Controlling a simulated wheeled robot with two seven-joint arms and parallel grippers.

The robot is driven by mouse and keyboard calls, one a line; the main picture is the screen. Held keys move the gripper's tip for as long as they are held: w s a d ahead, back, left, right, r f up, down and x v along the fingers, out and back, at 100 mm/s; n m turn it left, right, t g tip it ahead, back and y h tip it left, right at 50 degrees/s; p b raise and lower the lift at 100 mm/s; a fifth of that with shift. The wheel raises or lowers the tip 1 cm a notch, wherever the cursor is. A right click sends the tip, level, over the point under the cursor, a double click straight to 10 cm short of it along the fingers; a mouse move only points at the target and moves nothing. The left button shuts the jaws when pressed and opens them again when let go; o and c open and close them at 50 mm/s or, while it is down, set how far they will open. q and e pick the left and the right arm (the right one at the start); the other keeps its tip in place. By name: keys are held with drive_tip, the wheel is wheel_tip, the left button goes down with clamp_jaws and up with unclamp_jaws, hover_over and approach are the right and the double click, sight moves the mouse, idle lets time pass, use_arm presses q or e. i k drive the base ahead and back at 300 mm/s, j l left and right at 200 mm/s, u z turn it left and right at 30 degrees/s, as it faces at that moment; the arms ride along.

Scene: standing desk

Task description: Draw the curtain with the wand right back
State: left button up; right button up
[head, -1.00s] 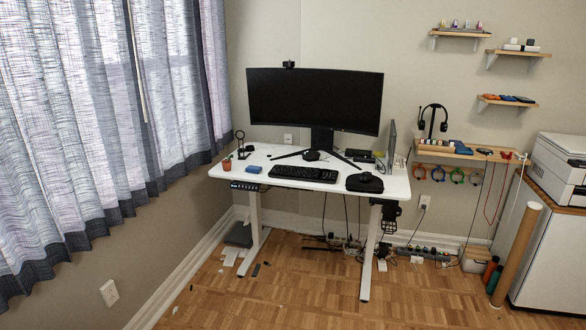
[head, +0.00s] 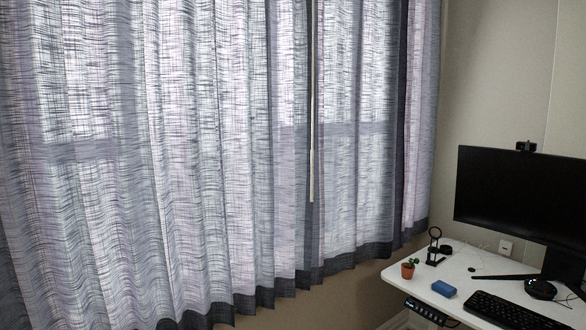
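The curtain (head: 215,170) is a sheer grey-white woven cloth with a dark hem and hangs drawn across the window on the left wall. It fills most of the head view, with a dark vertical band near its right end. The wand (head: 312,150) is a thin pale rod hanging upright in front of the curtain, right of the picture's middle. Its lower end hangs free, and its top is beyond the upper edge of the picture. Neither of my grippers shows.
The white standing desk (head: 400,270) stands at the lower right, close to the curtain's right end.

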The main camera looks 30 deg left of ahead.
sight(292, 22)
drive_tip(key=i+j, duration=0.15)
drive_tip(key=i, duration=0.2)
drive_tip(key=i+j, duration=0.15)
drive_tip(key=i, duration=0.2)
drive_tip(key=i+j, duration=0.15)
drive_tip(key=i, duration=0.2)
